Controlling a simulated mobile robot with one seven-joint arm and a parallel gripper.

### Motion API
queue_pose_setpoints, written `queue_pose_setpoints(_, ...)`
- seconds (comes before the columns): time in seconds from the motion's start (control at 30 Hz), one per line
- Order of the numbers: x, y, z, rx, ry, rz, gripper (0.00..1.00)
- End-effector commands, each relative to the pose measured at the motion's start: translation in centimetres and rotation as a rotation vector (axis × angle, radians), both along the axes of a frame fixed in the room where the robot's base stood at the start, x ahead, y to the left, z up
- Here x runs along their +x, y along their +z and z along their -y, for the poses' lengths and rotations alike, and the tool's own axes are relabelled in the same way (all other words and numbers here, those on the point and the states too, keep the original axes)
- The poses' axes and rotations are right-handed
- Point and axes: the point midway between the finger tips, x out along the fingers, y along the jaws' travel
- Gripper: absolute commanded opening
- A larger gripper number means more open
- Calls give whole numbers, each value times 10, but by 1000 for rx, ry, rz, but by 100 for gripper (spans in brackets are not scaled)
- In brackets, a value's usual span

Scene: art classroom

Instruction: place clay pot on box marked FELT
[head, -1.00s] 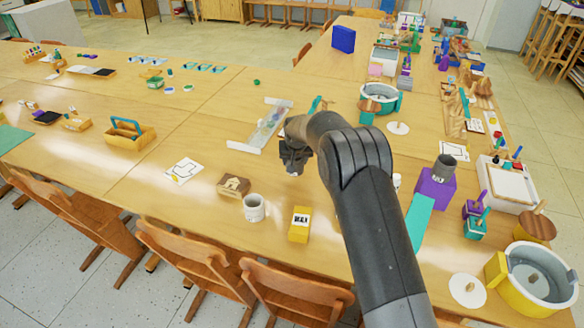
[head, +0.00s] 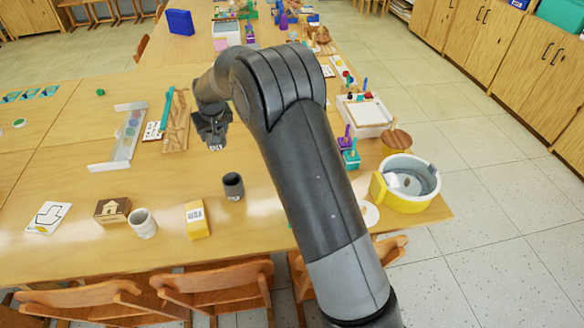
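Two pots stand on the table in the head view: a light grey one (head: 142,223) beside the brown house-marked box, and a dark grey one (head: 233,186) to the right. I cannot tell which is the clay pot. A small yellow box (head: 196,220) with a white label stands between them; its lettering is too small to read surely. I see no label I can read as FELT. My gripper (head: 213,140) points down over the table, behind and above the dark pot, apart from it. Its fingers are too small and dark to tell open or shut.
A brown house-marked box (head: 112,210) and a white card (head: 47,217) lie left. A pale tray (head: 126,138) and wooden slats (head: 176,122) are behind. A yellow tub (head: 408,183) stands at the right edge. My arm hides the table's middle right.

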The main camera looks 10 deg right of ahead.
Motion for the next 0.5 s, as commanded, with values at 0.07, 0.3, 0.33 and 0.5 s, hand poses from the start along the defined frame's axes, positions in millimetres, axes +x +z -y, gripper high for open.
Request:
queue_pose_setpoints(0.07,-6,20,38,-3,-34,5,28)
queue_pose_setpoints(0.3,-42,64,137,-11,-118,4,28)
queue_pose_setpoints(0.33,-48,69,150,-12,-131,3,28)
queue_pose_setpoints(0.5,-86,93,211,-11,-191,2,28)
